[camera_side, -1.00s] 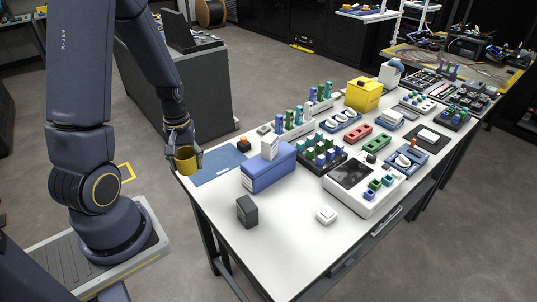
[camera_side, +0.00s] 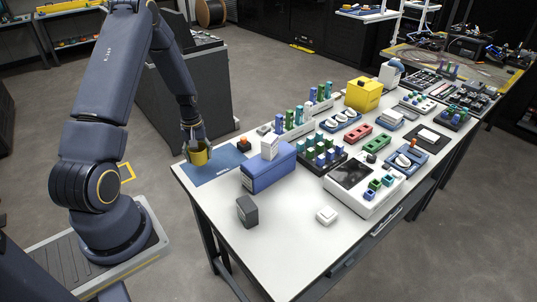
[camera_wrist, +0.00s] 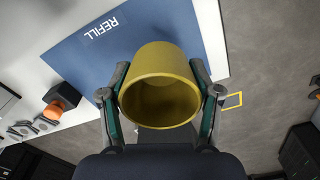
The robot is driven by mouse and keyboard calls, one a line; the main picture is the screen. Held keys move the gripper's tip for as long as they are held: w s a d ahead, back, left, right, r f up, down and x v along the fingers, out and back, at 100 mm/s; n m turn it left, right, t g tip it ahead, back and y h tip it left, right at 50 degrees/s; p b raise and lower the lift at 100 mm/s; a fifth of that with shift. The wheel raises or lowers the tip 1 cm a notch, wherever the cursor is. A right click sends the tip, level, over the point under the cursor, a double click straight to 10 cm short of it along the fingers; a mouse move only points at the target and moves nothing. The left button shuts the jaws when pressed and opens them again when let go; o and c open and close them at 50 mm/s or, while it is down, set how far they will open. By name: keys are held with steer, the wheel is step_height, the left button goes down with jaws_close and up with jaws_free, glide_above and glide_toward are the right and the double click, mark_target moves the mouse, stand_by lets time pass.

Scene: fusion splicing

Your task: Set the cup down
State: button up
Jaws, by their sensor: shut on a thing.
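A yellow cup (camera_side: 198,155) is held at the left end of the white table, over or at the blue mat (camera_side: 226,163). My gripper (camera_side: 194,144) is shut on it. In the wrist view, the cup (camera_wrist: 160,85) sits between the two fingers of my gripper (camera_wrist: 160,98), and its open mouth shows an empty inside. The blue mat (camera_wrist: 75,55) carries a white label reading REFILL. I cannot tell whether the cup's base touches the mat.
A blue box (camera_side: 268,168) with a white block on it stands right of the mat. A black block with an orange top (camera_side: 243,143) stands behind it. A dark box (camera_side: 246,210) stands nearer the front. The table's left edge lies close to the cup.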

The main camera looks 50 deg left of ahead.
mark_target(201, 162)
steer(key=shift+w+a+f, duration=0.1)
steer(key=shift+w+f, duration=0.05)
steer(key=shift+f, duration=0.8)
steer(key=shift+w+a+f, duration=0.1)
steer(key=shift+f, duration=0.85)
steer(key=shift+f, duration=0.1)
steer(key=o, duration=1.3)
steer(key=shift+c, duration=0.2)
